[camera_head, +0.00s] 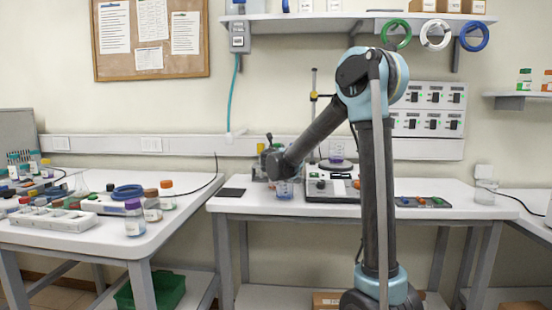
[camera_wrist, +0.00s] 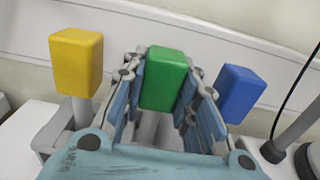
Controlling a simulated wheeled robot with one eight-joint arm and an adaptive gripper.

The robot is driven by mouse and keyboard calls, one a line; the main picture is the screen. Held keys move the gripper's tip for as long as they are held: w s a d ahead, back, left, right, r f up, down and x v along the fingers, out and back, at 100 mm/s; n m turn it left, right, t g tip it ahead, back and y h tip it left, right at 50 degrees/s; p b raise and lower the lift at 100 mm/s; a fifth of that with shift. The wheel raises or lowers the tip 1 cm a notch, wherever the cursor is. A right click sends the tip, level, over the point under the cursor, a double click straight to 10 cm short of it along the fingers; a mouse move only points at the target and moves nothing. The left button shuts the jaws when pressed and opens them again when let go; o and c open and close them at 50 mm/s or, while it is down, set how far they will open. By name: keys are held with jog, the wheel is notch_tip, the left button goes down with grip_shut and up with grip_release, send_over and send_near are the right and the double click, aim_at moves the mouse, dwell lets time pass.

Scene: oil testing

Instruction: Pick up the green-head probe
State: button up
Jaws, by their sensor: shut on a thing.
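The green-head probe (camera_wrist: 165,78) has a block-shaped green head, and it sits between the two fingers of my gripper (camera_wrist: 162,95) in the wrist view. My gripper is shut on the green head. The yellow-head probe (camera_wrist: 76,60) stands to the left and the blue-head probe (camera_wrist: 240,93) to the right, both outside the fingers. The lower part of the green-head probe is mostly hidden by my gripper. In the head view my arm reaches left over the middle bench, and its wrist hides most of the gripper and probes.
The left bench (camera_head: 95,240) is crowded with bottles and racks. Coloured rings hang from the shelf above.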

notch_tip(320, 180, up, 10)
dwell(0.6)
jog(key=shift+r, duration=0.7)
